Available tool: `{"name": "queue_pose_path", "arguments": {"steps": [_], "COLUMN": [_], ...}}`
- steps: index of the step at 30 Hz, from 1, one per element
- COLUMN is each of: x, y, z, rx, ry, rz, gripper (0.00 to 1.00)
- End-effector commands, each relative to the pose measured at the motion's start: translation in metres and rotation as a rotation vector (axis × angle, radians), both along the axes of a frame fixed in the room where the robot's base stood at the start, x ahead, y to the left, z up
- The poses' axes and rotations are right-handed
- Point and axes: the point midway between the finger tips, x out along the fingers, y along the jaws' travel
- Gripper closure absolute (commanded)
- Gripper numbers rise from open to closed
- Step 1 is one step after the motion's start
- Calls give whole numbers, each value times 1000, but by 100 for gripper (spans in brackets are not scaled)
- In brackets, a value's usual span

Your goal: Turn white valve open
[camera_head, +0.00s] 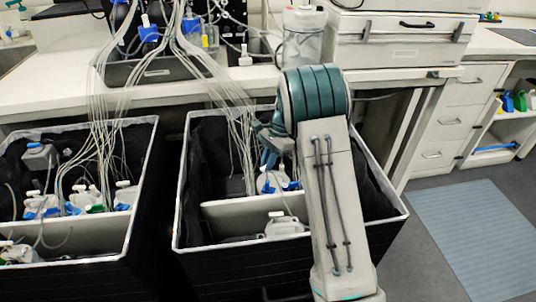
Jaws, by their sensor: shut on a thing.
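My arm reaches from the lower right up and over the right black bin. My gripper (268,160) is at the left of the arm's teal joint, pointing down into the bin's rear compartment. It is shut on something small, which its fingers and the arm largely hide. The white valve cannot be made out clearly; the gripper is just above the white containers with blue parts (272,182), where the valve appears to be. Whether the valve is turned cannot be seen.
The right bin (187,200) has a pale rim and a divider (222,215), with a white jug (286,226) in front. Thin tubes (222,95) hang from the bench into both bins. The left bin (140,200) holds several containers. Floor at right with a grey-blue mat (480,235) is clear.

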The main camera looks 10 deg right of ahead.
Motion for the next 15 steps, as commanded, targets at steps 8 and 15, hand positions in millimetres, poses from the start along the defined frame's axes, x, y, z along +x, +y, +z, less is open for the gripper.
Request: {"name": "queue_pose_path", "arguments": {"steps": [8, 15], "x": [2, 3], "y": [1, 2], "z": [4, 3], "rx": [0, -1], "ry": [0, 0], "rz": [265, 493], "gripper": [100, 100]}}
